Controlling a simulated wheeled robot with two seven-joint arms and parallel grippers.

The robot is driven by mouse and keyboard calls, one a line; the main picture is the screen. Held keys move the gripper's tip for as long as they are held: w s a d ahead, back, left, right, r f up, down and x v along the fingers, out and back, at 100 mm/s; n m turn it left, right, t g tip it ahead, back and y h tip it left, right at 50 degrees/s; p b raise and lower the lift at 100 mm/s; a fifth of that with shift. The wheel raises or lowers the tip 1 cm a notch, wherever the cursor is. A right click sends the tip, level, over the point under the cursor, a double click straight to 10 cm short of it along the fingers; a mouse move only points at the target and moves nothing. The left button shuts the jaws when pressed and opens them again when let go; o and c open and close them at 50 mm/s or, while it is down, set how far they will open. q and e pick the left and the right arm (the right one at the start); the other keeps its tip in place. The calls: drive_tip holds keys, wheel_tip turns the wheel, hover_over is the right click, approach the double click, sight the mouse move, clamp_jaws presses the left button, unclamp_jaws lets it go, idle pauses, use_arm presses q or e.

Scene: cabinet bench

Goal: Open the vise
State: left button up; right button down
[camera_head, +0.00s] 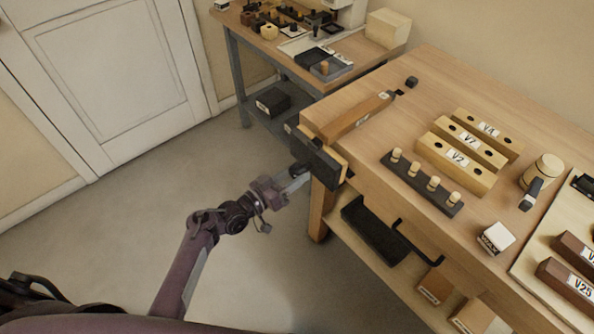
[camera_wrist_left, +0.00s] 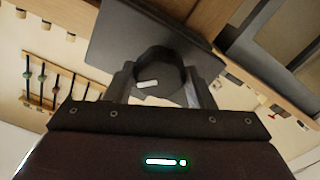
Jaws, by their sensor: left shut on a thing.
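The vise (camera_head: 317,160) is a dark plate fixed at the left end of the wooden bench, with a pale wooden face behind it. In the left wrist view its dark plate (camera_wrist_left: 112,42) fills the upper middle, and a round dark knob (camera_wrist_left: 158,68) sticks out from it. My left gripper (camera_head: 301,170) reaches up from the floor side to the outer face of the vise. In the left wrist view its two fingers (camera_wrist_left: 160,88) stand either side of the knob and are shut on it. How wide the vise jaws stand apart is hard to tell. My right gripper is not in view.
The bench (camera_head: 440,75) carries a wooden bar (camera_head: 355,118), labelled blocks (camera_head: 469,140), a peg rack (camera_head: 421,183) and a mallet (camera_head: 530,193). A lower shelf holds a dark tray (camera_head: 370,232). A second table (camera_head: 290,68) stands behind. The floor to the left is clear.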

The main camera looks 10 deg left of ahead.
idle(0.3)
use_arm(q)
drive_tip(key=shift+r+n+p, duration=0.1)
drive_tip(key=shift+n+p, duration=0.4)
drive_tip(key=shift+n, duration=0.2)
drive_tip(key=shift+n+p, duration=0.35)
drive_tip(key=shift+n, duration=0.75)
drive_tip(key=o, duration=0.8)
drive_tip(key=shift+o, duration=0.2)
